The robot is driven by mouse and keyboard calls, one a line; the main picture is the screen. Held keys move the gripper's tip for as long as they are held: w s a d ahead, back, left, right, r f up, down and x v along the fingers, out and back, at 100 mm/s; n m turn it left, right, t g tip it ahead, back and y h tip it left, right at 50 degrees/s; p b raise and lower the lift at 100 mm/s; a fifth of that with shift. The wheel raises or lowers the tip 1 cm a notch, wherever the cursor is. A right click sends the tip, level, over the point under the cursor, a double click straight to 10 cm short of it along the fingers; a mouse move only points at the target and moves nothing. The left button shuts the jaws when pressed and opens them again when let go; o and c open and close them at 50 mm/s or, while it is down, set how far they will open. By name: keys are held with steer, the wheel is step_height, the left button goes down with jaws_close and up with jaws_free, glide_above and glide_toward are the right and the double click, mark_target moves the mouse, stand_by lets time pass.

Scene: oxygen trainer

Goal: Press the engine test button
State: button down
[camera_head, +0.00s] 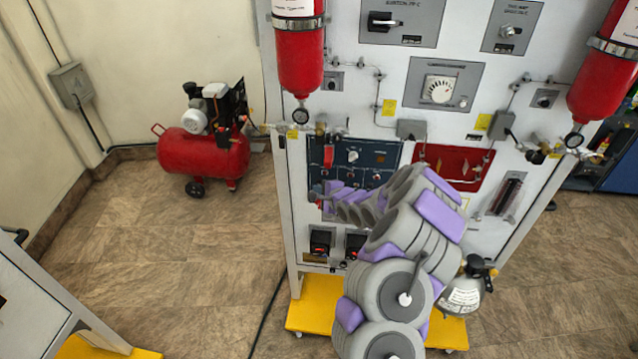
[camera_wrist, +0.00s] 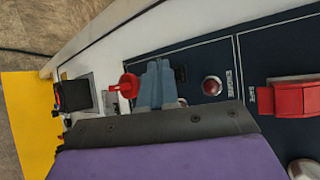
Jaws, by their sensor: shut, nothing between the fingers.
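The trainer panel (camera_head: 378,75) stands upright, with a dark blue sub-panel (camera_head: 378,155) at its lower left. In the wrist view, a round dark-red button (camera_wrist: 212,86) sits on the dark blue surface (camera_wrist: 262,60), beside a small sideways label too blurred to read surely. My gripper (camera_wrist: 157,82) is shut and empty, its blue-grey fingers left of this button. I cannot tell whether the fingers touch the panel. In the head view, my gripper (camera_head: 318,194) is in front of the lower part of the blue sub-panel, and my arm hides part of the panel.
A red guarded switch (camera_wrist: 293,97) is right of the button. A red knob (camera_wrist: 129,86) is just left of my fingers. Red cylinders (camera_head: 299,55) hang on the panel. A red compressor (camera_head: 205,150) stands on the floor at left. The floor between is clear.

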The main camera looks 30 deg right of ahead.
steer(key=shift+w+d+r+p, duration=0.1)
steer(key=shift+w+d+p, duration=0.4)
steer(key=shift+p, duration=0.75)
stand_by(0.8)
steer(key=shift+a, duration=0.1)
steer(key=shift+s+a, duration=0.45)
steer(key=shift+s, duration=0.15)
stand_by(0.3)
steer(key=shift+s+a+b, duration=0.15)
steer(key=shift+s+a, duration=0.55)
steer(key=shift+s, duration=0.35)
steer(key=shift+s+a+b, duration=0.15)
steer(key=shift+s+a, duration=0.55)
steer(key=shift+s, duration=0.3)
